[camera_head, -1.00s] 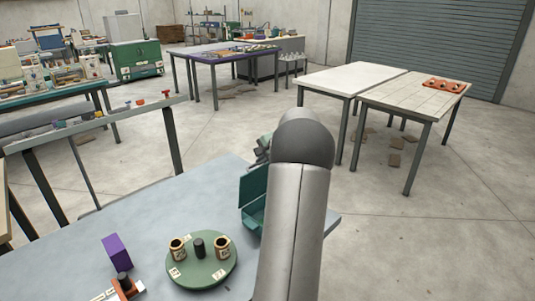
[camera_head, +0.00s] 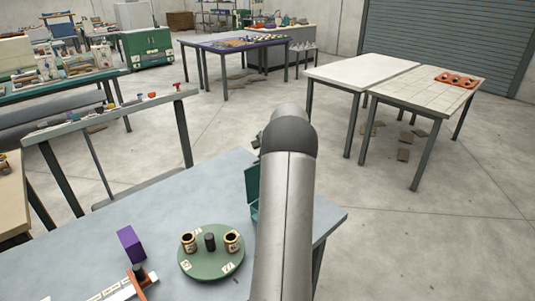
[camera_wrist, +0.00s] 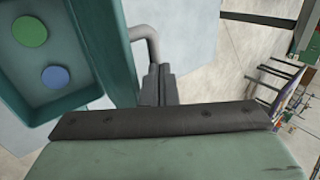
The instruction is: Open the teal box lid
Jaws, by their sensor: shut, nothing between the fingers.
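The teal box (camera_wrist: 50,103) shows at the upper left of the wrist view, open at the top, with a green disc (camera_wrist: 30,31) and a blue disc (camera_wrist: 55,77) inside. Its teal lid (camera_wrist: 97,45) stands raised, seen nearly edge-on, with a grey curved handle (camera_wrist: 151,42) on its outer side. The upright lid also shows in the head view (camera_head: 252,184), where my arm hides most of the box. My gripper (camera_wrist: 157,85) is shut and empty, beside the lid's outer side and close to the handle. I cannot tell whether it touches them.
On the grey table (camera_head: 90,235) a round green tray (camera_head: 212,271) holds two small jars and a dark cylinder. A purple block (camera_head: 130,243) stands left of it. Two pale tables (camera_head: 357,66) stand beyond at the right. The floor right of the grey table is clear.

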